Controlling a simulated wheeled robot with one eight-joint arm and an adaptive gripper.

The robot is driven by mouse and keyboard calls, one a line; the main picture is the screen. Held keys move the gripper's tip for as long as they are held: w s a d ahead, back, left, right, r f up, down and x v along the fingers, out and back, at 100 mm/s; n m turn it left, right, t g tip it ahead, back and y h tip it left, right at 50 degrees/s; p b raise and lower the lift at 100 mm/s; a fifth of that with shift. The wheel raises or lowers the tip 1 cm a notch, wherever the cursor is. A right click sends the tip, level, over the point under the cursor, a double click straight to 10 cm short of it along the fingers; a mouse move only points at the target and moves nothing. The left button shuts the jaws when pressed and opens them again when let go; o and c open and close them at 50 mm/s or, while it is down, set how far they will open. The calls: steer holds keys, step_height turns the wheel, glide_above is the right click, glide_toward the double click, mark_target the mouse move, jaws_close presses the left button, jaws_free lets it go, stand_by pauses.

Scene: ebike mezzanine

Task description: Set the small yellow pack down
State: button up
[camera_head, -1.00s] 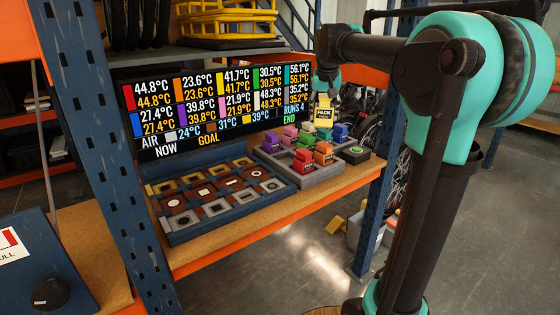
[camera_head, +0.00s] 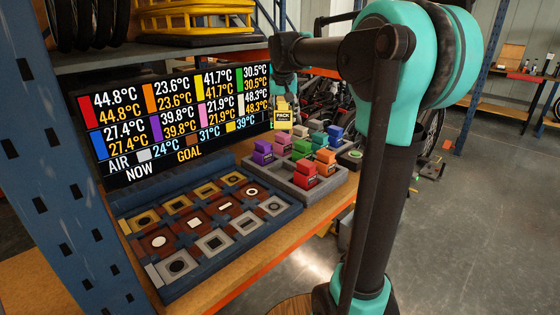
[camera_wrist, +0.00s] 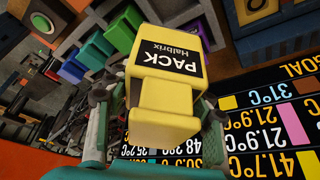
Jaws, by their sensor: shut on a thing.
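The small yellow pack (camera_head: 284,118) has a black label reading PACK. My gripper (camera_head: 286,98) is shut on it and holds it in the air, in front of the screen's right end and above the back of the grey tray. In the wrist view the yellow pack (camera_wrist: 168,75) fills the middle, between the fingers of my gripper (camera_wrist: 160,115). The wrist view shows it clear of any surface. My arm hides part of the area to the right of the tray.
A grey tray (camera_head: 310,198) holds several coloured packs. Left of it, a blue board (camera_head: 165,290) has rows of yellow, brown and grey sockets. A temperature screen (camera_head: 180,120) stands behind. A dark puck with a green top (camera_head: 355,154) sits right of the tray. A blue post (camera_head: 75,180) stands at left.

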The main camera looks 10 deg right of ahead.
step_height(320, 180, down, 16)
stand_by(0.5)
steer(key=shift+f, duration=0.6)
steer(key=o, duration=1.6)
steer(key=v, duration=1.3)
steer(key=shift+w+r, duration=0.15)
